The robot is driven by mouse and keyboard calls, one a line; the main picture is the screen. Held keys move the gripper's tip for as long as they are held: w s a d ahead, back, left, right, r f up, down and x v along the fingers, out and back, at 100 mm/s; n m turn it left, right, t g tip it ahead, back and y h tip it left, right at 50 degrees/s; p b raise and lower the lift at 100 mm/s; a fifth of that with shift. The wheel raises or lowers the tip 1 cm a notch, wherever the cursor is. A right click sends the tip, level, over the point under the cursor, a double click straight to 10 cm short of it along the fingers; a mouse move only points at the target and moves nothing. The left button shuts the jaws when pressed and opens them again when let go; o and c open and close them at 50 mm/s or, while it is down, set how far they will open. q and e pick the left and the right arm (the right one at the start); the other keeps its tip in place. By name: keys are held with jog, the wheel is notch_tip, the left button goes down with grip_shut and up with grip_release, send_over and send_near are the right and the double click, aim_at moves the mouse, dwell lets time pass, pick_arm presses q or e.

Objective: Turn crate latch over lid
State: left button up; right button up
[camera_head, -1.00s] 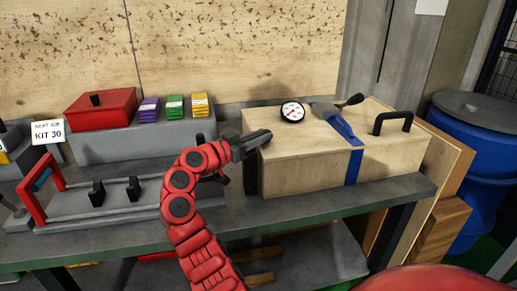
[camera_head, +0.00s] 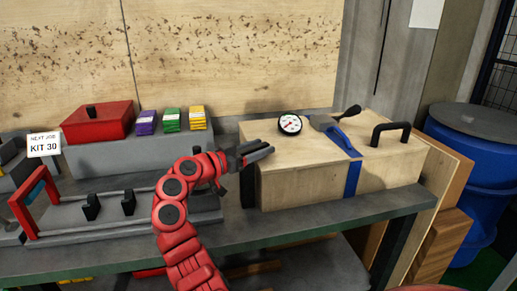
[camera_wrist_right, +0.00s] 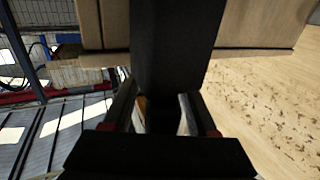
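The wooden crate (camera_head: 310,185) stands on the grey bench, with its lid (camera_head: 330,150) lying flat on top. A dark upright bar (camera_head: 248,188) at the crate's left end looks like the latch; my gripper hides its upper part. My right gripper (camera_head: 266,152) is at the crate's upper left corner, its fingers spread. In the right wrist view the dark bar (camera_wrist_right: 175,45) runs down to the space between the fingers (camera_wrist_right: 157,110). Whether the fingers touch it I cannot tell. My left gripper is not in view.
On the lid lie a round gauge (camera_head: 290,124), a blue strap (camera_head: 345,140) and a black handle (camera_head: 390,130). Left are a red box (camera_head: 98,125), coloured packets (camera_head: 172,119) and a red-handled fixture (camera_head: 35,200). A blue barrel (camera_head: 470,165) stands right.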

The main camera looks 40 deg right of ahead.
jog(key=shift+a, duration=0.1)
jog(key=a, duration=1.7)
jog(key=shift+a, duration=0.2)
